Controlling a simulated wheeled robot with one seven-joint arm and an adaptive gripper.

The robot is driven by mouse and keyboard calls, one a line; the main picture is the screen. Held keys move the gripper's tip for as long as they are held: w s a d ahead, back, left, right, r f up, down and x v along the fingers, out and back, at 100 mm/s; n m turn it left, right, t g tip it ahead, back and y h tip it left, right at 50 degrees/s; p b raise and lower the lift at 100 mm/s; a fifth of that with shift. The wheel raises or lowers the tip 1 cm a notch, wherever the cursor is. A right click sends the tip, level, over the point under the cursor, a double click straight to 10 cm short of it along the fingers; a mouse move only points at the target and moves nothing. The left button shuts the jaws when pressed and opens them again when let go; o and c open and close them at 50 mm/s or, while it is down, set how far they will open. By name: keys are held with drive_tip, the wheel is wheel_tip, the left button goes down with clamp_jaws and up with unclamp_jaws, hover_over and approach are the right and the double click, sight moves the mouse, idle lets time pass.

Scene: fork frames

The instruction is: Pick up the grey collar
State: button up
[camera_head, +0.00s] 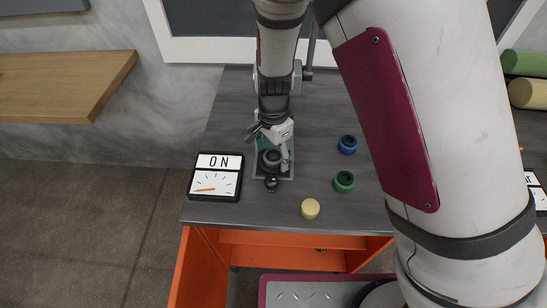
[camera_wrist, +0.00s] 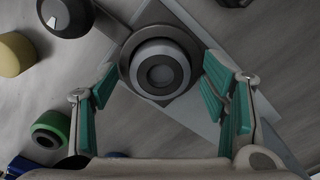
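The grey collar (camera_head: 271,157) is a short ring with a dark centre on the pale plate (camera_head: 288,175) on the table. In the wrist view the collar (camera_wrist: 148,82) is in the upper middle, resting on or against a wider dark disc (camera_wrist: 128,50). My gripper (camera_head: 269,148) is over the plate, pointing down. In the wrist view my gripper (camera_wrist: 160,78) is open, its teal pads apart on the left and right of the collar. I see a gap on the left; whether the right pad touches cannot be told.
A small dark knob (camera_head: 271,185) stands in front of the plate. Blue (camera_head: 347,145) and green (camera_head: 344,181) collars and a yellow cylinder (camera_head: 310,208) stand to the right. An "ON" dial sign (camera_head: 216,178) is at the left. The table's (camera_head: 245,213) front edge is near.

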drive_tip(key=c, duration=1.3)
drive_tip(key=shift+r, duration=0.1)
